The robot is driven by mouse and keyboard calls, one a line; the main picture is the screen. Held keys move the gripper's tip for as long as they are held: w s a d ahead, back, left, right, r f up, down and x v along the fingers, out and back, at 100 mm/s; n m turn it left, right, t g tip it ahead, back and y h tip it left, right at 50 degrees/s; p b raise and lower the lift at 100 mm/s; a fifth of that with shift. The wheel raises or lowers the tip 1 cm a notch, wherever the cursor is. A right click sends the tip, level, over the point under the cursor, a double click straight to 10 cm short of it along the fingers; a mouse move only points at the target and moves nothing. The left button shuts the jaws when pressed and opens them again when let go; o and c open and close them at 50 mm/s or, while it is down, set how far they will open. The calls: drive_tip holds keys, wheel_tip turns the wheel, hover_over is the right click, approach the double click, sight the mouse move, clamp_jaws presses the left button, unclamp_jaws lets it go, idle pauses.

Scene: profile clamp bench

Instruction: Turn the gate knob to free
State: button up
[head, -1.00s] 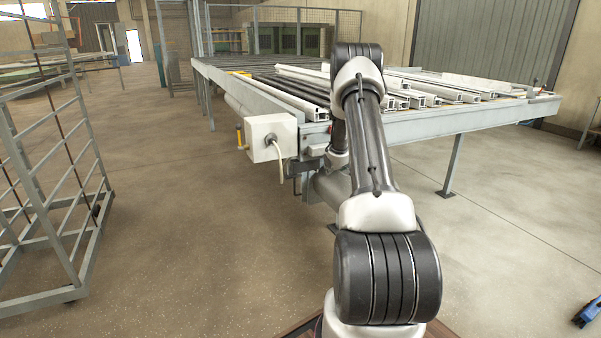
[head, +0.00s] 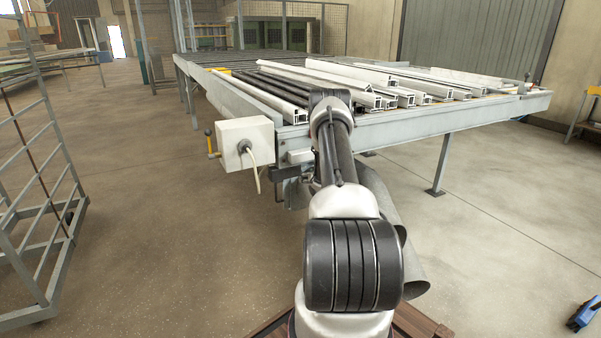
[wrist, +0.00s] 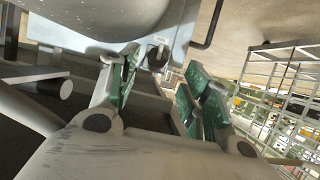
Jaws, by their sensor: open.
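I cannot make out the gate knob for certain in either view. In the wrist view my gripper (wrist: 162,72) is open, with its two green-padded fingers apart and nothing held between them. Just beyond the fingertips is a grey metal bracket (wrist: 174,47) with a small pale plate (wrist: 158,41) on it. I cannot tell whether the fingers touch it. In the head view my gripper is largely hidden behind my arm, below the near end of the profile bench (head: 410,128).
A white box (head: 233,140) with a cable hangs at the bench's near left corner. White profiles (head: 390,78) lie on top. A large grey pipe (head: 398,245) is below the bench. A rack (head: 35,215) stands left, with clear floor between. A blue tool (head: 584,315) lies at right.

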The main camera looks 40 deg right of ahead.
drive_tip(key=x, duration=0.8)
drive_tip(key=shift+c, duration=0.2)
drive_tip(key=shift+r, duration=0.1)
drive_tip(key=c, duration=0.9)
